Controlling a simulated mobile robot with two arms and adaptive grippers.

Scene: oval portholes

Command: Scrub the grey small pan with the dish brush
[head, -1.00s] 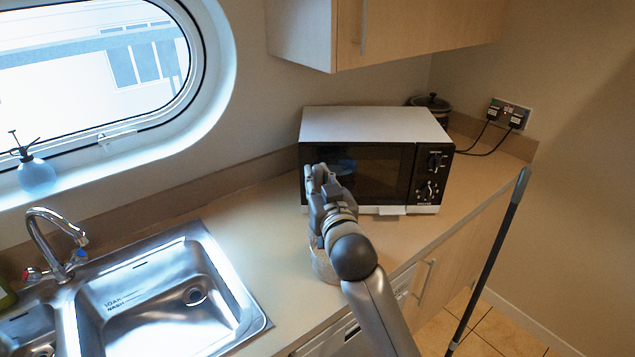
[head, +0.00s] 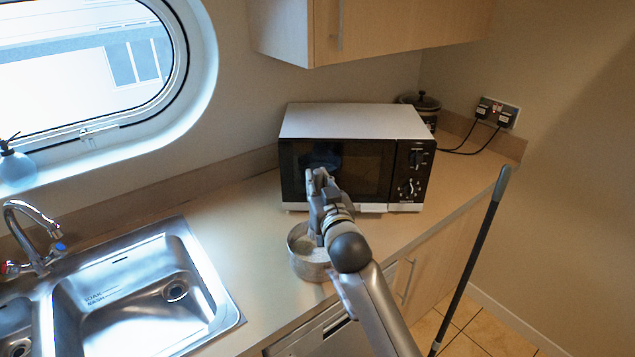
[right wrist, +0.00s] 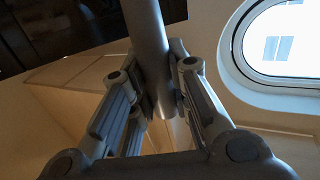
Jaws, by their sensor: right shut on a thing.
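The grey small pan (head: 301,264) sits on the counter in front of the microwave. It is round, with its opening facing up, and my right arm hides its right part. My right gripper (head: 318,178) is above the pan's right side in the head view. In the right wrist view it is shut on a smooth grey rod, which looks like the handle of the dish brush (right wrist: 146,35). My left gripper is not in view.
A microwave (head: 345,122) stands behind the pan, with a dark pot (head: 424,103) behind its right end. A steel sink (head: 130,295) with a tap (head: 30,222) is at the left. A dark pole (head: 470,265) leans by the counter's right edge. Counter between sink and pan is clear.

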